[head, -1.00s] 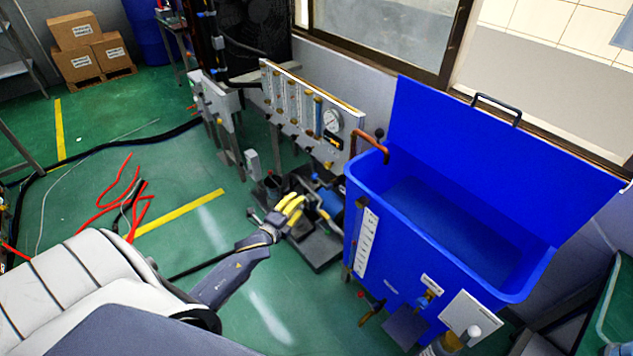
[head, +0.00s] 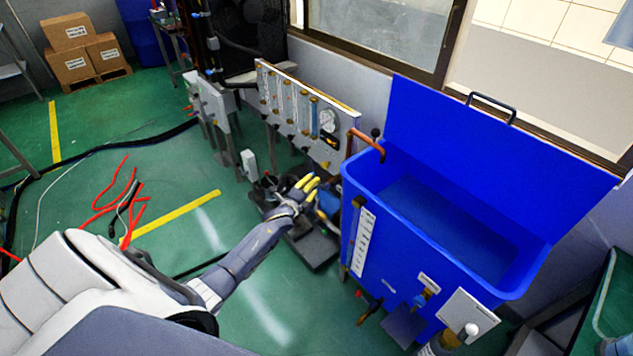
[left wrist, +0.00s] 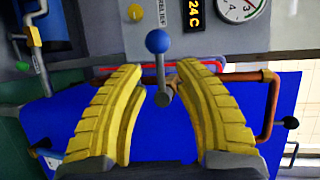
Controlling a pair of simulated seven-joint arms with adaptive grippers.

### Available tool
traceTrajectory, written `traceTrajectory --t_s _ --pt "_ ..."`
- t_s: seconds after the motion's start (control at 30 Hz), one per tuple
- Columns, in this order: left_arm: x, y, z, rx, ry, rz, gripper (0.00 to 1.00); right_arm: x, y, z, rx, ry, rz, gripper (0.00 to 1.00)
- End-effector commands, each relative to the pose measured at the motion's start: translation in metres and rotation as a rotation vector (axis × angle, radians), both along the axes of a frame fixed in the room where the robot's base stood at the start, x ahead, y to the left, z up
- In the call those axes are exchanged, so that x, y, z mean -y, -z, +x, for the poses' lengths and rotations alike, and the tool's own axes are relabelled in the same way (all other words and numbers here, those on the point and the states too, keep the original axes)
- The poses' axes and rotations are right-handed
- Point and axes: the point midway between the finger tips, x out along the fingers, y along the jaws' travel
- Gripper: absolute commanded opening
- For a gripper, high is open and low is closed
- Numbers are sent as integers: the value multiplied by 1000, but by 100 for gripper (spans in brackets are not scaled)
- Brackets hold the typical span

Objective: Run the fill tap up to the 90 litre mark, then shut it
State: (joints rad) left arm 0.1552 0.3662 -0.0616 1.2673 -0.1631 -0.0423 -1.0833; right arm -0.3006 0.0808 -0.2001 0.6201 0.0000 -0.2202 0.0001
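The blue tank (head: 400,260) stands at right with its lid up. A white scale strip (head: 363,242) runs down its front corner; its marks are too small to read, and I cannot tell a water level. A copper pipe (head: 368,142) with a black-knobbed lever (head: 376,132) reaches over the tank rim; the pipe also shows in the left wrist view (left wrist: 268,115). My left gripper (head: 311,182) is left of the tank, below the gauge panel. In the left wrist view its yellow fingers (left wrist: 160,85) are apart, with a blue-knobbed lever (left wrist: 157,42) showing between them. Contact is unclear.
The gauge panel (head: 295,108) with its dial stands behind my left gripper. Low pump equipment (head: 315,248) sits on the floor beneath it. Red hoses (head: 125,200) and a black cable lie on the floor at left. A window is behind the tank.

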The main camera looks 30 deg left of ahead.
Motion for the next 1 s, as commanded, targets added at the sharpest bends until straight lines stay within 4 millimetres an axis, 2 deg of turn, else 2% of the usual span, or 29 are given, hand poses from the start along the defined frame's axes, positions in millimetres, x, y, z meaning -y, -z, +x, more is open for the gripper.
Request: traceTrajectory --t_s 0.1,0.3,0.87,1.0 --pt "-1 2 14 0 -1 -1 32 0 0 0 0 0 0 0" --pt "-2 5 29 0 0 0 32 0 0 0 0 0 0 0" --pt "-3 6 36 0 0 0 32 -2 0 1 1 1 1 0" --pt "-3 7 36 0 0 0 16 -2 0 1 1 1 1 0"
